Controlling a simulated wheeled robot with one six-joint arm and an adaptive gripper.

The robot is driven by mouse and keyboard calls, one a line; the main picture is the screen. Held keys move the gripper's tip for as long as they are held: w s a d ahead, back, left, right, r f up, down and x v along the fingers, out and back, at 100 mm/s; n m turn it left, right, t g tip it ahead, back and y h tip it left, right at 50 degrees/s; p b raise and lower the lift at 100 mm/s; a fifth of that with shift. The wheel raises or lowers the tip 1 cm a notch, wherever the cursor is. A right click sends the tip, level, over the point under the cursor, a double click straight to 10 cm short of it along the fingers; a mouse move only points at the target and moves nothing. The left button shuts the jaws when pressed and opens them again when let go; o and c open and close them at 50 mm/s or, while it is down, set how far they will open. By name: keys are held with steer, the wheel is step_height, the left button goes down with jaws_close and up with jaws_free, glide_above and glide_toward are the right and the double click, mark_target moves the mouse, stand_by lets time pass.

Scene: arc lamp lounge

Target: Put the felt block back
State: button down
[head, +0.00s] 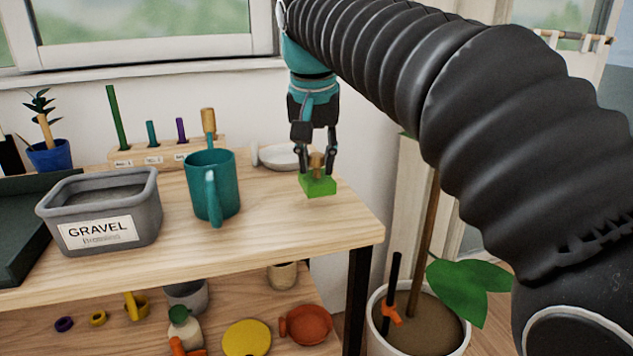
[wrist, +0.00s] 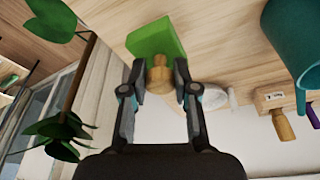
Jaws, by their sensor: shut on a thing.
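The felt block (head: 318,186) is green with a wooden knob on top. It is at the right end of the wooden table top (head: 285,225). My gripper (head: 317,165) points down from above and its two fingers are closed around the knob. In the wrist view the green block (wrist: 155,38) sits beyond the fingertips, with the knob (wrist: 159,76) between them. I cannot tell whether the block's underside touches the table or hangs just above it.
A teal mug (head: 212,185) and a grey gravel tub (head: 100,212) stand left of the block. A white dish (head: 283,157) lies behind it. A labelled wooden rack (head: 152,155) with coloured sticks stands at the back. A potted plant (head: 418,325) is beyond the table's right edge.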

mark_target(316, 167)
steer(key=shift+f+b, duration=0.35)
steer(key=shift+f, duration=1.55)
steer(key=shift+f, duration=0.15)
steer(key=c, duration=0.9)
jaws_free()
steer(key=p+v, duration=0.2)
steer(key=v, duration=1)
steer(key=shift+p, duration=0.35)
steer(key=s+d+f, duration=0.5)
steer(key=f, duration=0.4)
steer(key=s+d+f+n+t, duration=0.1)
steer(key=s+d+f, duration=0.4)
steer(key=f, duration=0.4)
steer(key=s+d+f+t, duration=0.1)
steer(key=s+d+f, duration=0.4)
steer(key=s+f, duration=0.2)
step_height(316, 167, down, 2)
steer(key=shift+s+f+n, duration=0.15)
steer(key=shift+f+n, duration=0.05)
steer(key=shift+n, duration=0.1)
